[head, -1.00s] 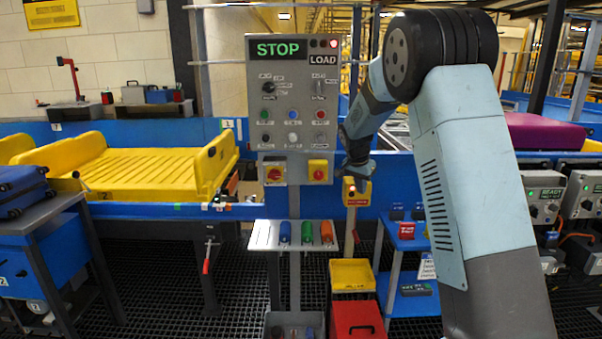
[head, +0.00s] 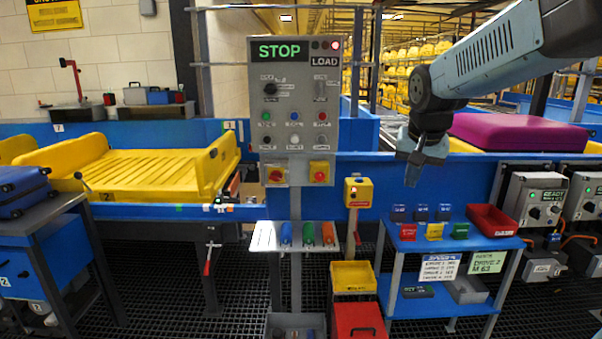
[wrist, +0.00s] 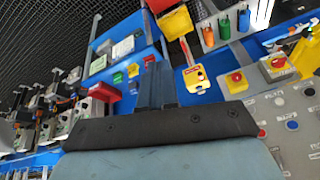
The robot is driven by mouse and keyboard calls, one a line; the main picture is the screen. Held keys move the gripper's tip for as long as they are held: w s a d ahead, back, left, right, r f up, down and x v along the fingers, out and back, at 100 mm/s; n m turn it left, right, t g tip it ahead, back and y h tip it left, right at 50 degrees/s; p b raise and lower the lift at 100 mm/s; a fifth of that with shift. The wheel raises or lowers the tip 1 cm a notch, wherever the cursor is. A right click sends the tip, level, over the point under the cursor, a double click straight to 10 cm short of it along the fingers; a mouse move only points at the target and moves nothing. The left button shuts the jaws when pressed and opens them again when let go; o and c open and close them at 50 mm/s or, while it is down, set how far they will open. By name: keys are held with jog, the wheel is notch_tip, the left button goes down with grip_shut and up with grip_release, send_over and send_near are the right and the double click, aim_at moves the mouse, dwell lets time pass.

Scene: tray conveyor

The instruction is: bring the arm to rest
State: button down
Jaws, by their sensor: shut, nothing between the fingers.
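My gripper (head: 411,178) hangs at the end of my arm on the right side of the head view, pointing down in front of the blue conveyor side, above the small blue shelf table (head: 450,238). Its fingers are together with nothing between them. In the wrist view the closed fingers (wrist: 156,85) point away from the camera, with the shelf table (wrist: 122,50) beyond them. The fingers look clear of everything around them.
The control panel (head: 294,100) reading STOP and LOAD stands left of my gripper. A yellow button box (head: 357,192) on a post is nearer. A purple case (head: 515,133) lies behind to the right. A yellow tray (head: 125,172) sits on the conveyor at left.

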jog(key=s+f+n+t, duration=0.1)
jog(key=s+f+n, duration=0.1)
jog(key=s, duration=1.7)
jog(key=shift+s+a+f+n, duration=0.15)
jog(key=shift+a+n, duration=0.2)
jog(key=shift+n, duration=0.45)
